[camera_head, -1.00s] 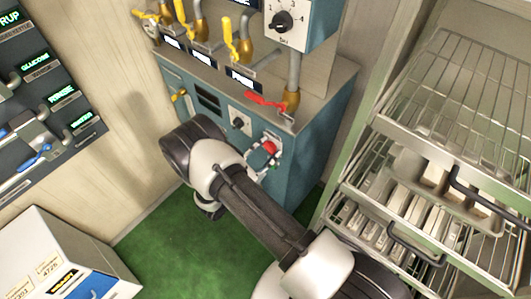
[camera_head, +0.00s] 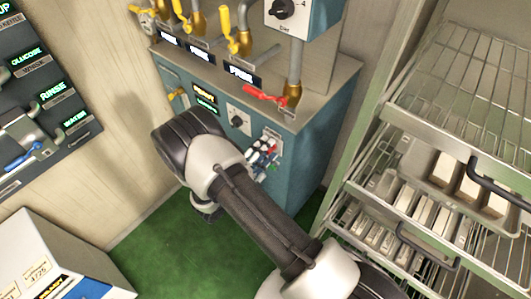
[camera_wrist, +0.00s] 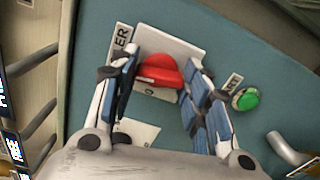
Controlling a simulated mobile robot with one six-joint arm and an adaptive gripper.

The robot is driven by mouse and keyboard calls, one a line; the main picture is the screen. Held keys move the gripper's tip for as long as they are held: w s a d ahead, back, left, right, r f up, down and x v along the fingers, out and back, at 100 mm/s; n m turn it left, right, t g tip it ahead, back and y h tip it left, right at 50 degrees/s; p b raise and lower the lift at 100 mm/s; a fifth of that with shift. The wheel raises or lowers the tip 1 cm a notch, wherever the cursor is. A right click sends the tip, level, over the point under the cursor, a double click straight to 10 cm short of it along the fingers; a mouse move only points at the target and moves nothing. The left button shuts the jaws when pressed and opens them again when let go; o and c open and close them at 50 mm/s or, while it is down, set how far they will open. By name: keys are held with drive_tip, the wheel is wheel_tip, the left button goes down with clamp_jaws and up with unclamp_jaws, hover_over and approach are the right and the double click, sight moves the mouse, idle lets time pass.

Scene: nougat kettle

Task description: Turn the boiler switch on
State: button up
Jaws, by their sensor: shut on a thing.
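The red switch knob (camera_wrist: 160,72) sits on a light plate (camera_wrist: 185,48) on the teal boiler front (camera_head: 270,190). My gripper (camera_head: 263,158) is at the boiler's front right; in the wrist view (camera_wrist: 160,95) its blue-padded fingers stand on both sides of the knob and are shut on it. In the head view the fingers hide most of the knob. Two small displays (camera_head: 205,98) on the boiler front are lit, the upper orange and the lower green.
A green button (camera_wrist: 246,99) is right of the knob in the wrist view, near a metal handle (camera_wrist: 287,148). A black dial (camera_head: 237,121), a red valve lever (camera_head: 265,96) and yellow levers (camera_head: 223,18) are on the boiler. A wire rack (camera_head: 450,110) stands at right.

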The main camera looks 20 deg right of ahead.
drive_tip(key=shift+m+b, duration=0.45)
drive_tip(key=shift+m, duration=0.55)
drive_tip(key=o, duration=1.1)
drive_tip(key=shift+c, duration=0.2)
drive_tip(key=v, duration=1.2)
